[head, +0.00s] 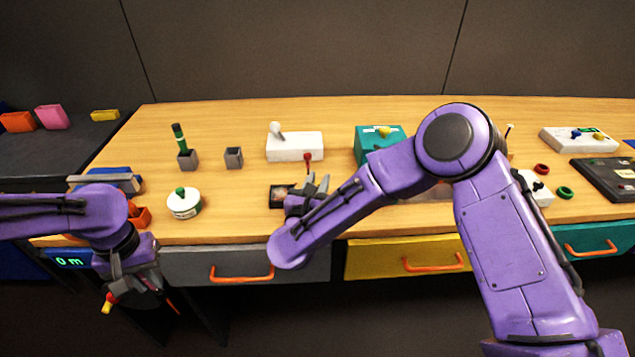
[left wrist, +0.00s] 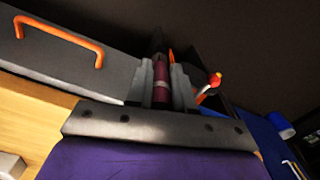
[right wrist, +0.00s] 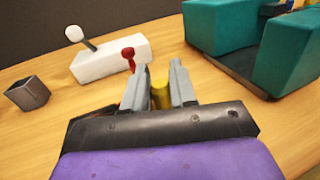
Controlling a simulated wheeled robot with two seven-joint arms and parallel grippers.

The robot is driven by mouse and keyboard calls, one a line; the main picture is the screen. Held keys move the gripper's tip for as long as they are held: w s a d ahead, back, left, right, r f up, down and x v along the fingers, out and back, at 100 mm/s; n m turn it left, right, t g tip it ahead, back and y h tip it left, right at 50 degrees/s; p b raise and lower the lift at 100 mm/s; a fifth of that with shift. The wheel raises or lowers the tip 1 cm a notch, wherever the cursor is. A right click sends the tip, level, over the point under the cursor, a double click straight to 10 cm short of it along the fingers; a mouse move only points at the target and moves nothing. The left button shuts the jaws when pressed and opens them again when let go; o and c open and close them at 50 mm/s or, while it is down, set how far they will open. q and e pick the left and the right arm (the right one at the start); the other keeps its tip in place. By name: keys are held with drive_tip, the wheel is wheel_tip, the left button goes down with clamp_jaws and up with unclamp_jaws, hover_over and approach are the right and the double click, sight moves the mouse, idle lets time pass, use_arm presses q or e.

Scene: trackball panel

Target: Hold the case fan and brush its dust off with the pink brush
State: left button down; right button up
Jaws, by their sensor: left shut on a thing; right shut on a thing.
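My left gripper (head: 132,284) hangs below the table's front edge, at the left. In the left wrist view (left wrist: 161,82) it is shut on a dark pink handle with a paler band, which looks like the pink brush (left wrist: 160,80). Its far end is dark and unclear. My right gripper (head: 317,185) is over the table, shut on a small yellow thing (right wrist: 160,95). A dark square with a brownish middle, perhaps the case fan (head: 278,198), shows just left of the right gripper. My right arm covers part of that area, and I cannot tell whether the square and the yellow thing are joined.
A white lever box (head: 295,148), a red knob (head: 307,157) and a teal block (head: 370,138) stand behind the right gripper. A grey cup (head: 233,158) and a round white pot (head: 183,204) stand to the left. Drawers with orange handles (head: 242,275) line the front.

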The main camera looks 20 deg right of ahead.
idle(0.5)
use_arm(q)
drive_tip(key=w+d+r, duration=0.6)
drive_tip(key=w+r, duration=0.2)
drive_tip(key=w+d+r+t+h, duration=0.1)
drive_tip(key=d+r, duration=0.3)
drive_tip(key=d, duration=0.7)
drive_tip(key=w+d+r+t+h, duration=0.15)
drive_tip(key=d+r, duration=0.25)
drive_tip(key=d, duration=0.7)
drive_tip(key=shift+g+y, duration=0.45)
drive_tip(key=shift+w+a+f, duration=0.15)
drive_tip(key=shift+f, duration=2)
drive_tip(key=shift+f, duration=0.9)
drive_tip(key=shift+s+d+f, duration=0.1)
drive_tip(key=shift+s+d, duration=0.1)
drive_tip(key=shift+d, duration=0.35)
